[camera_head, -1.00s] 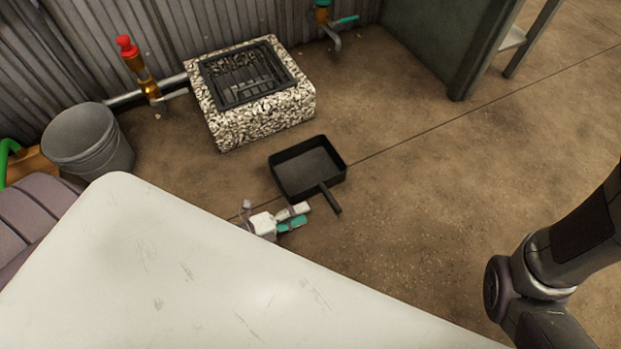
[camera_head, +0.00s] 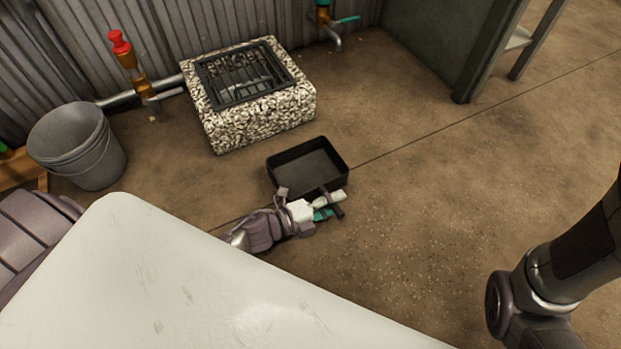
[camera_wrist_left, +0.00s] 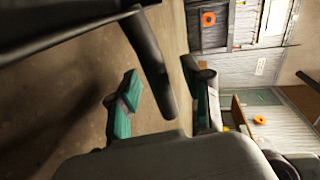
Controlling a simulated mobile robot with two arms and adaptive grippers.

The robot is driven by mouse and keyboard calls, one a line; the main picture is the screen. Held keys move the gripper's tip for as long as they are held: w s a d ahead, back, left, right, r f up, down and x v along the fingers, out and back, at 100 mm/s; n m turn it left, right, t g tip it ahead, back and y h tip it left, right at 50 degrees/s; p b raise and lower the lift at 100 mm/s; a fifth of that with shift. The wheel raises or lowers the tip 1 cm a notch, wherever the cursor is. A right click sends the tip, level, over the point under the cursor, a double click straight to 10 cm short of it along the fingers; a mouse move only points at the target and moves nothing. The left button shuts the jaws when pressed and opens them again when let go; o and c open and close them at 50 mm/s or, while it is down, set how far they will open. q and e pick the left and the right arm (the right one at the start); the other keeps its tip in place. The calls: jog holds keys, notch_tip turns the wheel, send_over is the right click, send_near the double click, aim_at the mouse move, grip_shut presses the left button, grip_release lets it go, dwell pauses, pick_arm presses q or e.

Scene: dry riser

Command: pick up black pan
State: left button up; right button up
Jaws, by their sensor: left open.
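The black pan (camera_head: 308,165), a square pan with a straight handle, lies upright on the ground in the middle of the head view. Its handle points to the lower right. My left gripper (camera_head: 328,206) is open at the handle, with one white-backed finger and one teal finger pad showing. In the left wrist view, the pan handle (camera_wrist_left: 151,65) runs between the spread teal fingers of the left gripper (camera_wrist_left: 158,78), with gaps on both sides. The pan's body is at the upper left there, mostly cut off. My right gripper is out of view.
A speckled stone block with a grate (camera_head: 262,128) stands behind the pan. A grey bucket (camera_head: 78,145) stands at the left. A red-handled tap (camera_head: 120,44) and a teal-handled tap (camera_head: 338,22) are by the corrugated wall. The ground right of the pan is clear.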

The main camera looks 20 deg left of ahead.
pick_arm(q)
grip_shut()
jog(key=shift+r, duration=0.15)
